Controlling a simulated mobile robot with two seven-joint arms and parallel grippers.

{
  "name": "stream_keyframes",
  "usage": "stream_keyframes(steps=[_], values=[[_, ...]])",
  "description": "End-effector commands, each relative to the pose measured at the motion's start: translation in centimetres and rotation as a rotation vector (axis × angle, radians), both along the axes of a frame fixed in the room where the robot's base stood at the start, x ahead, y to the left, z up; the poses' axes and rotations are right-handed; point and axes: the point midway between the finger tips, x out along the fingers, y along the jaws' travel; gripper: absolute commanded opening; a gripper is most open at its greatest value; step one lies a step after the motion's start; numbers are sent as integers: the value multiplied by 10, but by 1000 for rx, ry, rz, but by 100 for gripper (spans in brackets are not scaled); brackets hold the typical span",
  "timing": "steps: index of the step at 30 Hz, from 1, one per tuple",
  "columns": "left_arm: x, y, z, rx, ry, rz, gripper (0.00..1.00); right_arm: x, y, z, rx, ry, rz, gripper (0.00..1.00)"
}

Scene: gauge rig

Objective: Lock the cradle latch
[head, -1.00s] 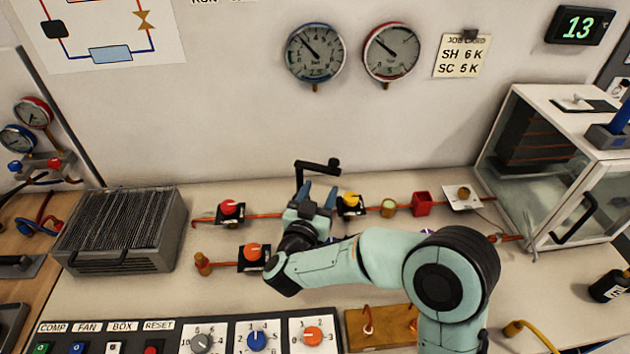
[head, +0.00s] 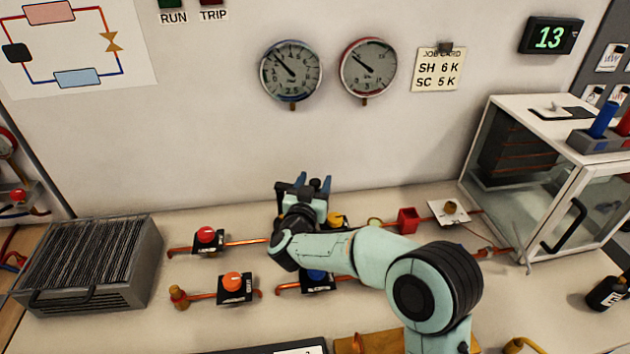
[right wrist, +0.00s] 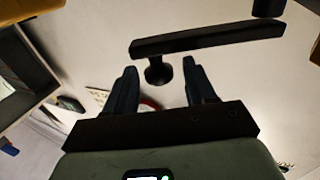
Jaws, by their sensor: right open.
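A black bar-shaped lever (head: 283,187), the likely cradle latch, stands at the back of the bench by the wall. My right gripper (head: 314,183) is open and partly covers it. In the right wrist view the black lever (right wrist: 207,38) runs across just beyond the open fingers (right wrist: 158,75). A short dark knob (right wrist: 157,72) hangs under its left part, in line with the gap between the fingertips. I cannot tell whether a finger touches it. Nothing is seen gripped. My left gripper is not in view.
A red-knobbed valve (head: 206,235) and an orange-knobbed valve (head: 233,284) sit left of my arm. A yellow knob (head: 337,218) is close by the gripper. A finned grey block (head: 90,262) stands left, a glass-fronted box (head: 590,200) right. The wall is close behind.

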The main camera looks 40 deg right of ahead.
Motion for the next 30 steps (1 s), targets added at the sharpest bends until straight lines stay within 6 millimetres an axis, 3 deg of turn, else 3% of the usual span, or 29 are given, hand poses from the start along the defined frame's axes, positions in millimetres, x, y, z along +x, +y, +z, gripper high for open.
stream_keyframes(steps=[12,17,30], values=[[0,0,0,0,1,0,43,6,-7,0,1,1,0,55],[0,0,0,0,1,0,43,6,-7,0,1,1,0,3],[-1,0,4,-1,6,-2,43,9,-10,1,1,0,-13,0]])
